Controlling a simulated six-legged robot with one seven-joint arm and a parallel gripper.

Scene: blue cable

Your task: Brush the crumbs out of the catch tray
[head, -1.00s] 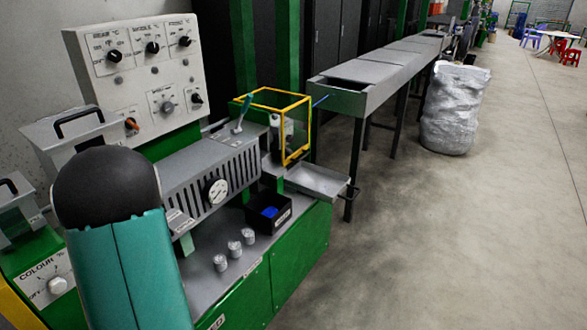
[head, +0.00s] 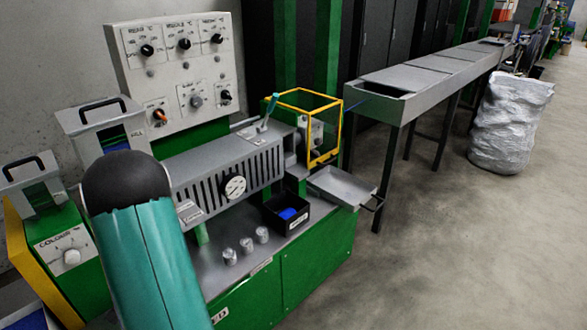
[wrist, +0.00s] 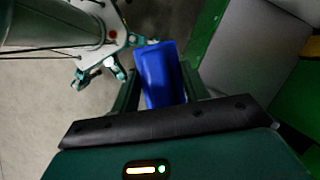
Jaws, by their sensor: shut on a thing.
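The catch tray, seen as a shallow grey metal tray (head: 341,186), juts from the right end of the machine, below the yellow-framed guard (head: 318,130). Crumbs in it are too small to make out. A teal-handled tool (head: 269,111), perhaps a brush, stands tilted on top of the machine near the guard. In the wrist view my gripper (wrist: 158,88) is shut on a blue block-like thing (wrist: 156,72); I cannot tell what it is. The gripper is out of the head view, so its distance from the tray does not show.
A black bin with blue bits (head: 288,214) and several small metal pots (head: 246,245) sit on the machine's ledge. A long grey trough (head: 418,80) and a silver sack (head: 510,122) stand to the right. The concrete floor (head: 440,260) in front is clear.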

